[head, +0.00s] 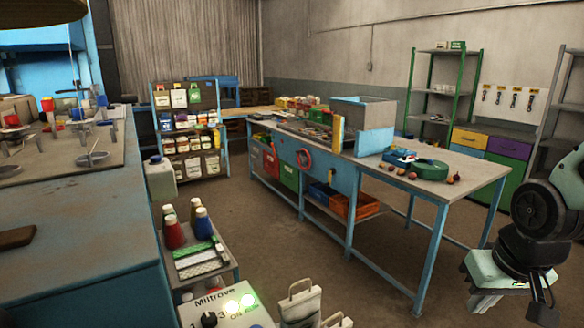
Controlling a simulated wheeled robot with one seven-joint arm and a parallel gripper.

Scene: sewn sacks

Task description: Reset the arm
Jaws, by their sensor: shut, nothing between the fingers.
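My arm comes in at the right edge, with pale green and black links. My gripper (541,300) is low at the bottom right, in front of the near right corner of the workbench and apart from it. Its dark fingers point down. They are together, and nothing shows between them. The part of my arm beyond the right edge is out of view.
A blue-legged workbench (463,168) stands in the middle. A blue counter (70,205) fills the left. A small cart (190,284) with cones, a control panel (230,312) and white bags (299,304) are at the front. Open floor (385,262) lies between.

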